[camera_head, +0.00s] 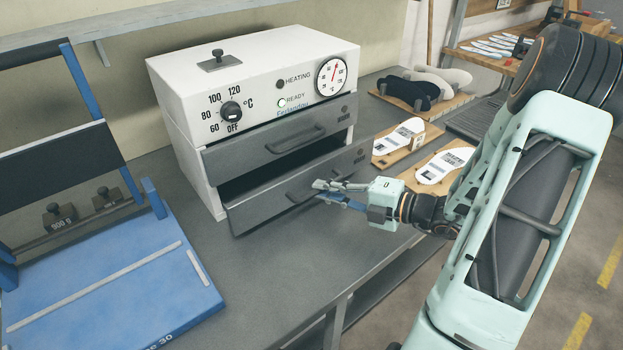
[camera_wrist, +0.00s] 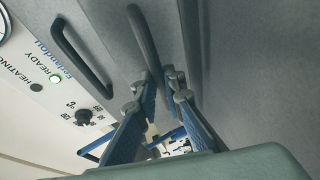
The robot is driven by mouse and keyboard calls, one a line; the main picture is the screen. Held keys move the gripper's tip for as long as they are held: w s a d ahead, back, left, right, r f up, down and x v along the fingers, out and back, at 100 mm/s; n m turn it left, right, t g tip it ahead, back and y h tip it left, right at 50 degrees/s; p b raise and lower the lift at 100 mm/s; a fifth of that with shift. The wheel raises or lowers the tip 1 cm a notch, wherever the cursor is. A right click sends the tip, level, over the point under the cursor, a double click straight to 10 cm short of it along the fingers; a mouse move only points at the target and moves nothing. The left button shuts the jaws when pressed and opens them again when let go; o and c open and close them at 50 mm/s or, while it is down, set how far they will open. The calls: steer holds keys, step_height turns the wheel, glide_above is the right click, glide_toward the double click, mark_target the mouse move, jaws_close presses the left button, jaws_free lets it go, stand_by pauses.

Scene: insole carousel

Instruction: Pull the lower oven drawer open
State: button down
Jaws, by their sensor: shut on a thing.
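The oven is a white box (camera_head: 185,75) with two grey drawers, one above the other. The lower oven drawer (camera_head: 250,212) stands out from the body, with a dark gap above its front. Its bar handle (camera_wrist: 143,40) runs between my fingers in the wrist view. My gripper (camera_head: 322,190) is shut on this handle, and its blue fingers (camera_wrist: 162,90) lie on either side of the bar in the wrist view. In the head view the fingers hide part of the handle. The upper drawer (camera_head: 225,158) has its own handle (camera_head: 292,140), which is free.
The oven stands on a grey bench (camera_head: 265,275). A blue fixture (camera_head: 110,270) stands at the left. Wooden boards with white insoles (camera_head: 400,137) lie right of the drawers. The bench's front edge runs below my arm. Bare bench lies in front of the lower drawer.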

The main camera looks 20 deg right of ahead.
steer(key=s+d+p, duration=0.1)
steer(key=s, duration=0.3)
steer(key=s+d+p, duration=0.2)
steer(key=s, duration=0.2)
steer(key=s+d+p, duration=0.2)
steer(key=s, duration=0.3)
steer(key=shift+d, duration=0.15)
steer(key=c, duration=2)
jaws_free()
steer(key=shift+w, duration=0.1)
steer(key=v, duration=1.2)
steer(key=shift+d, duration=0.1)
